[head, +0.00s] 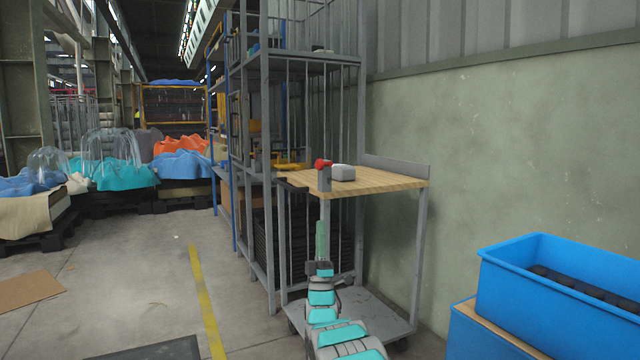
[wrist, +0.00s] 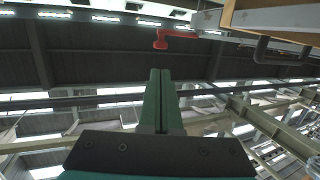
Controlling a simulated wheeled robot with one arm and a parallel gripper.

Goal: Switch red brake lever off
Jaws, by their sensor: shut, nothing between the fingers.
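The red brake lever (head: 322,163) sits on top of a short grey block at the near edge of a wooden-topped cart (head: 385,183). In the wrist view the red lever (wrist: 175,37) shows at the top, with a round knob at its left end. My gripper (head: 321,224) points upward in front of the cart, below the lever in the picture. In the wrist view my gripper (wrist: 160,72) has its green fingers together and empty, with a visible gap between their tips and the lever.
A grey box (head: 342,173) lies on the cart top. A tall grey cage rack (head: 270,150) stands behind the cart. Blue crates (head: 560,310) are at the lower right. A wall runs along the right. Floor is open at the left, past a yellow line (head: 207,305).

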